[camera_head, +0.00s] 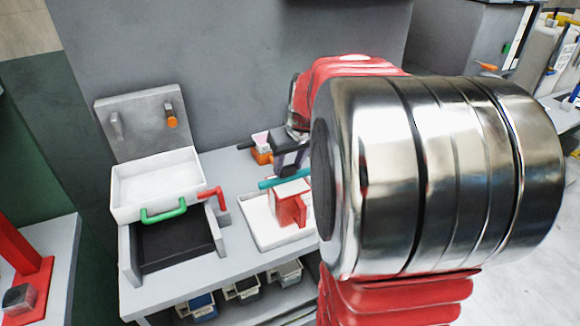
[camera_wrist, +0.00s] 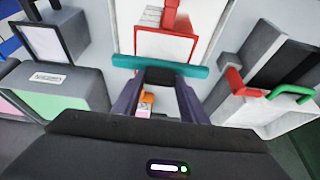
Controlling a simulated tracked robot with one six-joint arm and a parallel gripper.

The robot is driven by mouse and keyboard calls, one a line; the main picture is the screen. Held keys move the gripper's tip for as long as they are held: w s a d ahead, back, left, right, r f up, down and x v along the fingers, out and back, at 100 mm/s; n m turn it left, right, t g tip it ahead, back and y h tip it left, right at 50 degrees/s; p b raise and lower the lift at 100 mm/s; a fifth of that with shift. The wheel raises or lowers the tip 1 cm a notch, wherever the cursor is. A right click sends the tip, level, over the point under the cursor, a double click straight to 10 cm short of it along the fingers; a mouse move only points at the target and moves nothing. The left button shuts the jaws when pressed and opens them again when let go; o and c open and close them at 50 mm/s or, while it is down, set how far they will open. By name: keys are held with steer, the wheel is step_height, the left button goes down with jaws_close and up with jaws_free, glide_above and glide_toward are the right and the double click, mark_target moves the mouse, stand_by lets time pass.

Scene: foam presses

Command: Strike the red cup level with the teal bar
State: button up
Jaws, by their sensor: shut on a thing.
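The teal bar (camera_wrist: 160,66) is held crosswise in my gripper (camera_wrist: 158,78), whose dark fingers are shut on it. The red cup (camera_wrist: 137,42) is square, with a white fill level with or near its rim; I cannot tell how high the fill stands. The bar lies along the cup's gripper-side edge in the wrist view; whether it touches the rim is unclear. In the head view the bar (camera_head: 283,181) is at the back of the red cup (camera_head: 290,207), below my gripper (camera_head: 288,168). My arm hides part of the cup's right side.
The cup stands in a white tray (camera_head: 262,230). To the left is a press with a white basin (camera_head: 155,183), a green handle (camera_head: 163,212), a red handle (camera_head: 211,193) and a black bed (camera_head: 172,243). An orange holder with a small cup (camera_head: 262,152) stands behind. Bins sit below.

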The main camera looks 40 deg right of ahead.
steer(key=w+d+r, duration=0.1)
steer(key=w+r, duration=0.3)
steer(key=w, duration=0.2)
steer(key=shift+w+d+r, duration=0.15)
steer(key=shift+d, duration=0.2)
stand_by(1.7)
stand_by(0.8)
